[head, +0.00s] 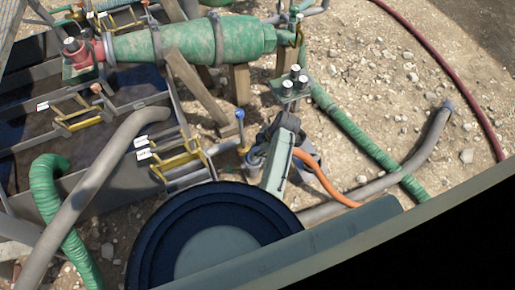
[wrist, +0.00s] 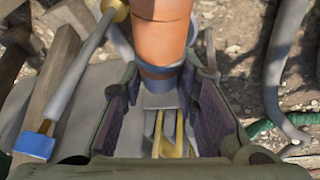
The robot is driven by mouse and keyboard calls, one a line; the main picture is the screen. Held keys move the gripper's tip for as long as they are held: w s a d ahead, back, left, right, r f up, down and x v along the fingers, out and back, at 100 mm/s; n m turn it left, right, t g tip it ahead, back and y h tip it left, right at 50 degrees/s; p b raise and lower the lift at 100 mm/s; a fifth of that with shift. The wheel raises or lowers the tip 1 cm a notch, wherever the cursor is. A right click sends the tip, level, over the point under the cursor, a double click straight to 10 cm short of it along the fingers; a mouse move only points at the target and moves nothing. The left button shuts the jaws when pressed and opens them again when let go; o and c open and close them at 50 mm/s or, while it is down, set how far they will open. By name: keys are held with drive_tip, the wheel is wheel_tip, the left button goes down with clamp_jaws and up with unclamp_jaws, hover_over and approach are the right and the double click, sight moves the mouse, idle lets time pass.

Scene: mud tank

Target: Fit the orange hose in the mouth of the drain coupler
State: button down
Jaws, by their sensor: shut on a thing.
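My gripper (wrist: 162,112) is shut on the end of the orange hose (wrist: 160,30), with the hose's grey-blue cuff (wrist: 160,73) between its jaws. In the head view, my gripper (head: 262,158) is beside the tank's outlet, and the orange hose (head: 325,181) curves away to the lower right. A grey pipe (head: 222,147) with a brass fitting (head: 243,147) comes from the tank wall, just left of my gripper. This looks like the drain coupler. Its mouth is hidden, and I cannot tell whether the hose touches it.
A blue-tipped lever (head: 239,115) stands up at the brass fitting. Wooden props (head: 195,85) and a green pump body (head: 190,40) stand behind. A green hose (head: 365,140) and a grey hose (head: 405,165) cross on the stony ground to the right.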

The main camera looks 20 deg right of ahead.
drive_tip(key=shift+f+b, duration=0.4)
drive_tip(key=shift+f, duration=0.25)
idle(0.6)
drive_tip(key=c, duration=1.2)
unclamp_jaws()
drive_tip(key=shift+o, duration=0.2)
drive_tip(key=shift+f, duration=0.1)
drive_tip(key=v, duration=1.2)
